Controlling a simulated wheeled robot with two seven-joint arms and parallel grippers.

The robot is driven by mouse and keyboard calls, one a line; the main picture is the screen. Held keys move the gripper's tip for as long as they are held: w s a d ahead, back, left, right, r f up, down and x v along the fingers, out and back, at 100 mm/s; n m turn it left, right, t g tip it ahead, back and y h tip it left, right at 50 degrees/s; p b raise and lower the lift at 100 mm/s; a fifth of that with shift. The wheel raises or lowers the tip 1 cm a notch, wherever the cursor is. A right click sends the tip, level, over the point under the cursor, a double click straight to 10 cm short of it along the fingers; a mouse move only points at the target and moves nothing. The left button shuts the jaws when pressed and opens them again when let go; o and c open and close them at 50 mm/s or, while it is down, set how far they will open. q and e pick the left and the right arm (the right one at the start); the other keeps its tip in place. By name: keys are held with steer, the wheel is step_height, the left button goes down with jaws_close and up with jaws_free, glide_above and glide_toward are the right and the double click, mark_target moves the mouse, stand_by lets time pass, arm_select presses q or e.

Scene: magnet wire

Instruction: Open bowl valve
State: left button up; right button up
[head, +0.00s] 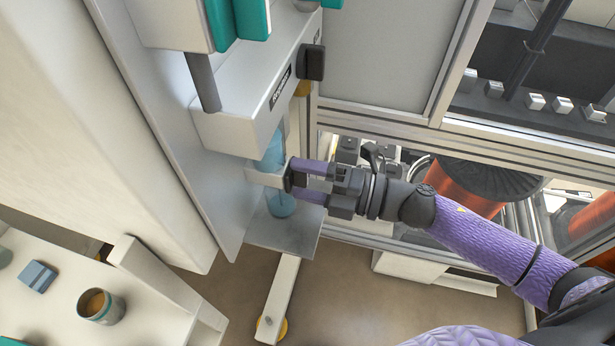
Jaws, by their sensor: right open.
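The blue see-through bowl (272,152) hangs under a white housing (240,118) in the head view. A pale collar (264,178) sits around it at mid-height, and a blue lower part (281,205) shows beneath. A small dark piece (289,181) is at the collar's right side; I cannot tell whether it is the valve handle. My right gripper (299,182) reaches in from the right with its two purple fingers apart, right at this dark piece. I cannot tell whether they touch it. My left gripper is out of view.
A grey metal plate (262,238) lies under the bowl. A dark knob (311,62) sticks out of the housing above the gripper. A metal frame (480,140) with copper-coloured spools stands at right. A table (58,320) with a cup (101,306) and a blue block (37,276) is at lower left.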

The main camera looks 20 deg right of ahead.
steer(key=p+v, duration=0.1)
steer(key=v, duration=0.9)
